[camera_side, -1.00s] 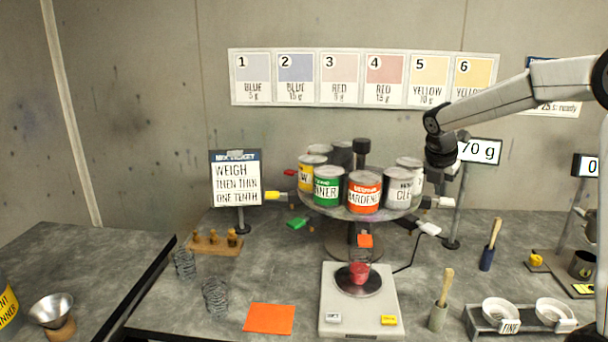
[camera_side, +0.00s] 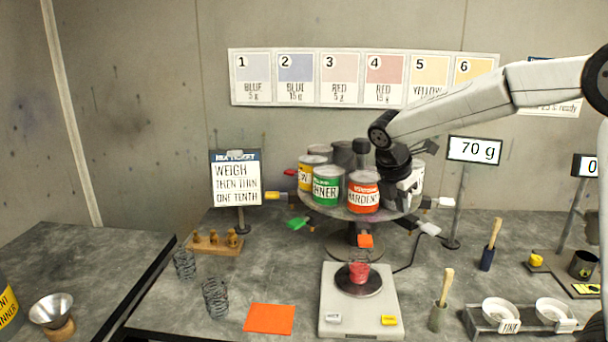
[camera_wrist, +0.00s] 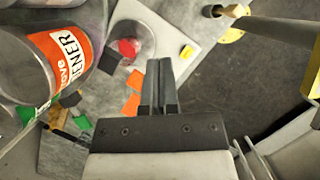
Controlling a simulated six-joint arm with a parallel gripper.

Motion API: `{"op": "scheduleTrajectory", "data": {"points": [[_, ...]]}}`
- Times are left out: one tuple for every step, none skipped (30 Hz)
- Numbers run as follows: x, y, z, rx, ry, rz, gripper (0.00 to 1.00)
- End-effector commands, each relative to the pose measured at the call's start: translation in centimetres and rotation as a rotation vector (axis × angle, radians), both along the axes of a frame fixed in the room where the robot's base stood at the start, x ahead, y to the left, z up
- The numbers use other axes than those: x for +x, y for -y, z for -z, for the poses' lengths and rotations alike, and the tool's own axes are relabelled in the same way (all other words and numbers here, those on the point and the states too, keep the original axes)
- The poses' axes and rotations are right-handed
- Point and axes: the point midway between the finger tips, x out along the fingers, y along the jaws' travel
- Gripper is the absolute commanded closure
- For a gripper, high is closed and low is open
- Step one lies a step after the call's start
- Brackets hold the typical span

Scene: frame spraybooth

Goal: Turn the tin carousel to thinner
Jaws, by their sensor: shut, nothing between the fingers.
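The tin carousel (camera_side: 338,210) is a round turntable holding several tins, with coloured tabs around its edge. The green-labelled thinner tin (camera_side: 327,189) sits at front left. Its green tab (camera_side: 297,223) points to the left front. The orange-labelled hardener tin (camera_side: 363,194) is at the front, with its orange tab (camera_side: 365,241) towards the scale; it also shows at left in the wrist view (camera_wrist: 60,55). My gripper (camera_wrist: 158,85) is shut and empty. It is low at the carousel's right side, partly covering the clear tin; I cannot tell whether it touches anything.
A scale (camera_side: 333,300) bearing a cup of red (camera_side: 359,272) stands in front of the carousel. A white tab (camera_side: 445,202) sticks out right, near a display post (camera_side: 457,215). A brush pot (camera_side: 438,317) stands at front right.

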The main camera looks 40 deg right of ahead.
Motion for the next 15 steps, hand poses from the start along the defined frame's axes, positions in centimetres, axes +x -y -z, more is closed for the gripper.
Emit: {"op": "scheduleTrajectory", "data": {"points": [[0.0, 0.2, 0.4, 0.000, -0.002, 0.001, 1.00], [0.0, 0.3, 0.7, 0.000, -0.002, 0.001, 1.00], [-0.1, 0.5, 1.1, 0.000, -0.003, 0.001, 1.00], [-0.1, 0.6, 1.4, 0.000, -0.002, 0.001, 1.00], [-0.1, 0.7, 1.8, 0.000, -0.003, 0.001, 1.00], [-0.2, 1.0, 2.3, -0.001, -0.004, 0.001, 1.00], [-0.1, 1.1, 2.7, -0.001, -0.003, 0.000, 1.00], [-0.2, 1.3, 3.1, -0.001, -0.004, 0.001, 1.00], [-0.2, 1.5, 3.6, 0.000, -0.003, 0.000, 1.00], [-0.2, 1.6, 4.1, 0.001, -0.003, 0.000, 1.00], [-0.2, 1.8, 4.5, 0.000, -0.005, 0.001, 1.00], [-0.2, 2.1, 5.1, 0.001, -0.004, 0.001, 1.00], [-0.3, 2.2, 5.5, 0.000, -0.004, 0.001, 1.00], [-0.3, 2.4, 5.9, 0.000, -0.003, 0.001, 1.00], [-0.3, 2.6, 6.5, 0.000, -0.004, 0.001, 1.00]]}}
